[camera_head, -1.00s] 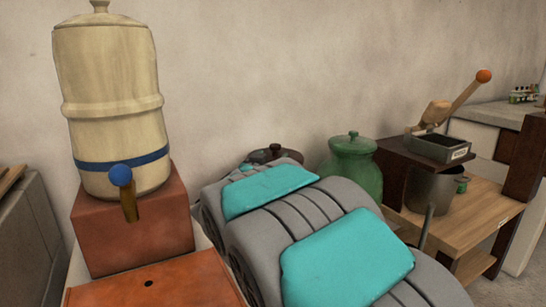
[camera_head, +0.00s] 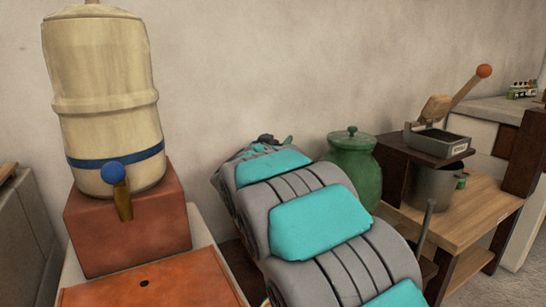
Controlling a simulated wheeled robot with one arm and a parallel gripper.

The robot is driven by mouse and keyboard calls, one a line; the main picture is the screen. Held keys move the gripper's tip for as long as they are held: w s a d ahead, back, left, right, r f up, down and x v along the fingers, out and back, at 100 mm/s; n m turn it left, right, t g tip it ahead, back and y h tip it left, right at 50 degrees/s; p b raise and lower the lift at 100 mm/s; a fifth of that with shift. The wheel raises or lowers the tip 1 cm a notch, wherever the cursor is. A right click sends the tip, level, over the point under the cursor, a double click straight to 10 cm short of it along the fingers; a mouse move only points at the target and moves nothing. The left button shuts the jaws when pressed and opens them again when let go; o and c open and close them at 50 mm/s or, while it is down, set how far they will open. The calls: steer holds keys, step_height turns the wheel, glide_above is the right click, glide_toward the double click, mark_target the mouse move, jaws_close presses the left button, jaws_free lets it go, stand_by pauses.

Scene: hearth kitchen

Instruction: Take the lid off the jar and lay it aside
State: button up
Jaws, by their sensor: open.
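A green jar (camera_head: 355,172) stands near the wall, right of my arm. Its green lid (camera_head: 351,137) with a round knob sits on top. My grey and teal arm covers the jar's lower left part.
A cream dispenser (camera_head: 108,110) with a blue-knobbed tap stands on a red-brown block (camera_head: 130,235) at left. Right of the jar, a wooden stand holds a lever press (camera_head: 437,140) above a metal pot (camera_head: 432,190). A counter (camera_head: 497,110) lies beyond.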

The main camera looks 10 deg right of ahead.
jaws_close()
stand_by(0.6)
